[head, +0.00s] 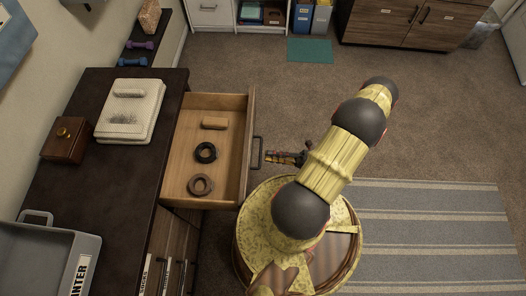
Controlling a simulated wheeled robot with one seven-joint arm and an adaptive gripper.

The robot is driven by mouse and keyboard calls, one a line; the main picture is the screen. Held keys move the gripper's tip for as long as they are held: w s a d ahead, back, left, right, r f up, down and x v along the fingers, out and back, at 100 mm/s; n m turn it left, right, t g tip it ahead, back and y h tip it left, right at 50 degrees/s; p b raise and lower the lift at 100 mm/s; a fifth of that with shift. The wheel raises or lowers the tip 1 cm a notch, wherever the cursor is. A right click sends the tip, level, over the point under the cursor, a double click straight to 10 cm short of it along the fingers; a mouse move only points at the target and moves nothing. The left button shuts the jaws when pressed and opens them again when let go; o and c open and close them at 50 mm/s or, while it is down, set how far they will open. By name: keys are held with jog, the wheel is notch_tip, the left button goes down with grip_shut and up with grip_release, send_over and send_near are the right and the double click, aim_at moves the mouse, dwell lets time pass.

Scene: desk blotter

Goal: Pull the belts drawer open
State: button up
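A wooden drawer (243,188) stands pulled out from the dark dresser. Inside it lie a black coiled belt (205,152), a brown coiled belt (200,184) and a small wooden block-like item (214,123). The drawer's dark bar handle (257,153) is on its front, on the right side. My gripper (271,157) is just right of the handle, with a small gap seeming to lie between them. It is small and dark here, so I cannot tell if its fingers are open or shut. No label shows on this drawer's front.
The dresser top (104,185) holds a whitish pad with a brush (127,109), a wooden box (65,139) and a grey tray (45,246). More drawer fronts with labels (165,277) show below. Carpet (420,140) is clear at the right, beside a striped rug (440,235).

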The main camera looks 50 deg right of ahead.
jog(key=v, duration=0.7)
dwell(0.5)
